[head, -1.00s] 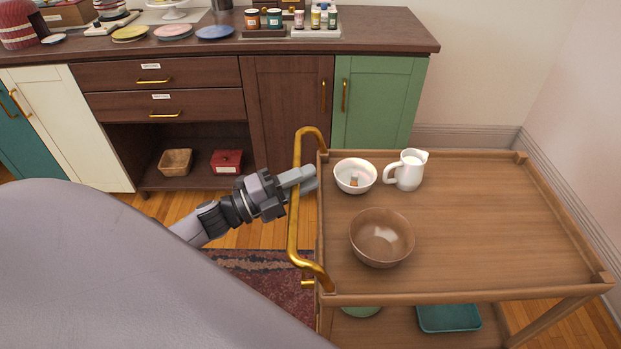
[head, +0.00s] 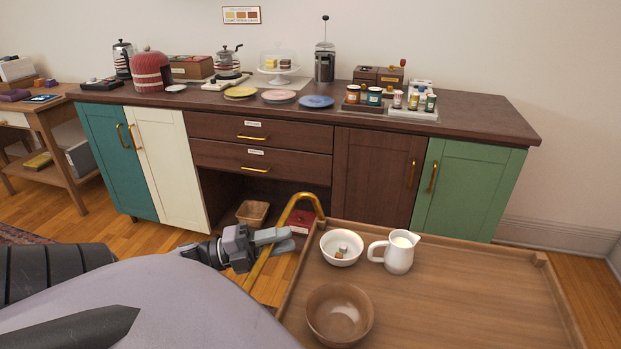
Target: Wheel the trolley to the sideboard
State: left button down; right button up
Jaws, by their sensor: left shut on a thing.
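The wooden trolley (head: 465,300) stands at the lower right, and its lower part is out of view. Its top bears a white bowl (head: 341,259) with small pieces inside, a white milk jug (head: 399,255) and a brown bowl (head: 325,320). My left gripper (head: 275,242) is shut on the trolley's brass handle (head: 303,199) at its left end. The sideboard (head: 372,185) stands along the wall just beyond the trolley, with a dark top, drawers, and teal, cream, brown and green doors. My right gripper is not in view.
On the sideboard are plates (head: 317,101), a cake stand (head: 279,70), a French press (head: 324,62) and several jars (head: 374,95). A wooden side table (head: 45,120) stands at the left. Bare floor (head: 130,243) shows before the teal and cream doors.

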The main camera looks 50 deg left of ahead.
pick_arm(q)
jog(key=shift+s+a, duration=0.55)
jog(key=shift+a, duration=0.35)
jog(key=shift+s+a, duration=0.55)
jog(key=shift+a, duration=0.35)
jog(key=c, duration=1)
grip_release()
jog(key=shift+s+a, duration=0.15)
jog(key=shift+c, duration=0.2)
jog(key=b+v, duration=0.1)
jog(key=v, duration=0.6)
